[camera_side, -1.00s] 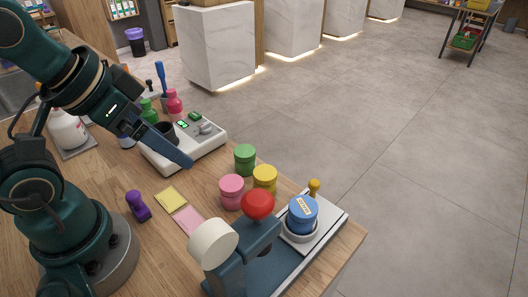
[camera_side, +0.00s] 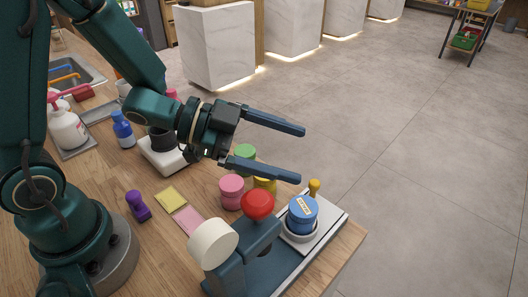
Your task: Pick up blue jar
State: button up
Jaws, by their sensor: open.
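A dark device with a red knob (camera_side: 258,204) and a white disc (camera_side: 213,244) stands left of the jar. A yellow-orange peg (camera_side: 314,187) is just behind the blue jar.

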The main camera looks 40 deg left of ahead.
aim_at(301, 205)
jog(key=s+f+g, duration=0.1)
jog(key=f, duration=0.1)
jog(key=s+f+g, duration=0.1)
jog(key=f, duration=0.1)
jog(key=s+d+f+g+h, duration=0.1)
jog(key=f, duration=0.1)
jog(key=shift+s+f+n, duration=0.25)
jog(key=shift+s+n, duration=0.05)
jog(key=shift+n, duration=0.1)
jog(key=shift+x, duration=2.6)
grip_shut()
